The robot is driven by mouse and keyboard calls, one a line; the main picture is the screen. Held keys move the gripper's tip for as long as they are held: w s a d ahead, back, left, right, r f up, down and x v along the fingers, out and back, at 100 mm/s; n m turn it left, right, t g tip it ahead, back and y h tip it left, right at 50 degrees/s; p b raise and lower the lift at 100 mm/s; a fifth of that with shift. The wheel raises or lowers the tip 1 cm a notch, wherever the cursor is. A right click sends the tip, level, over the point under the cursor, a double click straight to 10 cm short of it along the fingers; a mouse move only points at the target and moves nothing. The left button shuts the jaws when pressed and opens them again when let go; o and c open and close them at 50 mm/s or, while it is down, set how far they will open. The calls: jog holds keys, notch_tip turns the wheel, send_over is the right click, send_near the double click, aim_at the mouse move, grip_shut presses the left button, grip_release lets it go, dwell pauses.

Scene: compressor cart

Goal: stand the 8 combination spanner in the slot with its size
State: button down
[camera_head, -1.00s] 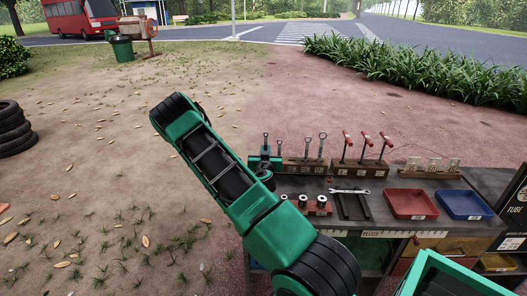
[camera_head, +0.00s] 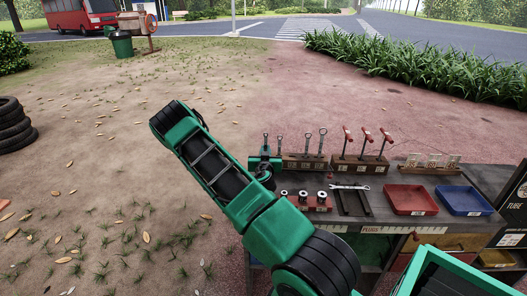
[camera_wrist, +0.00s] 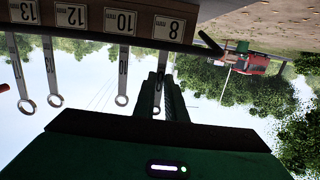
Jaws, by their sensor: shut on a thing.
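My gripper (camera_wrist: 160,97) is shut on the 8 combination spanner (camera_wrist: 158,108), with its ring end showing between the fingers. In the head view the gripper (camera_head: 265,157) is at the left end of the wooden spanner rack (camera_head: 305,163), with the spanner (camera_head: 266,140) upright in it. The wrist view is upside down. There the spanner's shank lines up with the "8 mm" label (camera_wrist: 168,28) and runs to the rack's edge. How deep its hidden end sits in the slot, I cannot tell. Three other spanners stand in the slots labelled 10, 12 and 13.
A rack of red-handled tools (camera_head: 360,165) stands just right of the spanner rack. A red tray (camera_head: 411,213) and a blue tray (camera_head: 463,214) lie farther right. Another spanner (camera_head: 349,187) lies across a black holder. A socket block (camera_head: 308,203) is in front.

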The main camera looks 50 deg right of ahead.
aim_at(266, 140)
jog(key=shift+f, duration=0.35)
jog(key=shift+r, duration=0.15)
jog(key=shift+r, duration=1.95)
jog(key=shift+f, duration=2)
dwell(0.7)
jog(key=c, duration=1.7)
grip_release()
jog(key=shift+f, duration=0.1)
